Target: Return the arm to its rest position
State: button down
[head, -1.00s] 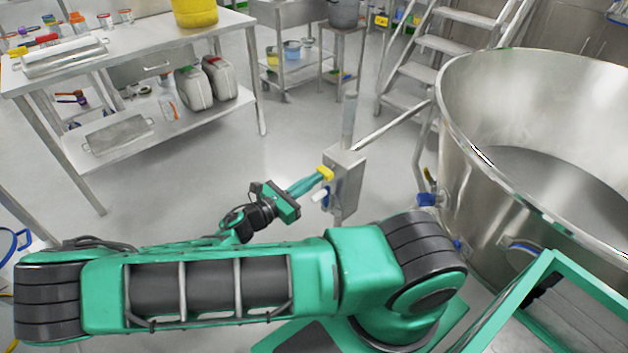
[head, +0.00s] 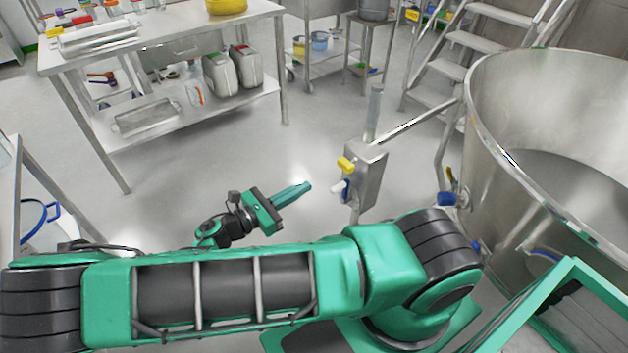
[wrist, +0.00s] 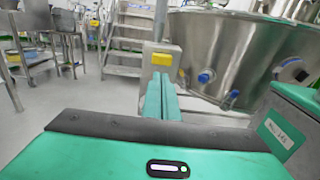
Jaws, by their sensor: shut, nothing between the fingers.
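My gripper (head: 291,194) is in the middle of the head view, above the open floor. Its teal fingers are shut together with nothing between them. They point right, toward a grey control box (head: 365,175) on a post, and a gap shows between the fingertips and the box. The box has a yellow part (head: 346,164) and a white-tipped handle (head: 340,188). In the wrist view my closed fingers (wrist: 160,98) point ahead, with the yellow part (wrist: 162,60) beyond them.
A large steel vessel (head: 480,140) stands at the right, with steps (head: 480,42) behind it. A steel table (head: 165,40) with a lower shelf holding white canisters (head: 220,74) is at the upper left. Floor between table and box is clear.

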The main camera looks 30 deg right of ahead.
jog(key=shift+s+a, duration=0.1)
jog(key=shift+a, duration=1.2)
jog(key=s+d+r+m+g+y, duration=0.75)
jog(key=d+m+y, duration=0.3)
jog(key=m, duration=0.25)
jog(key=s+d+r+m+t+y, duration=0.4)
jog(key=s+r+m+t+y, duration=0.2)
jog(key=s+r+m, duration=0.6)
jog(key=shift+s+r+m+y, duration=0.3)
jog(key=shift+s+r+y, duration=0.15)
jog(key=shift+s+y, duration=0.35)
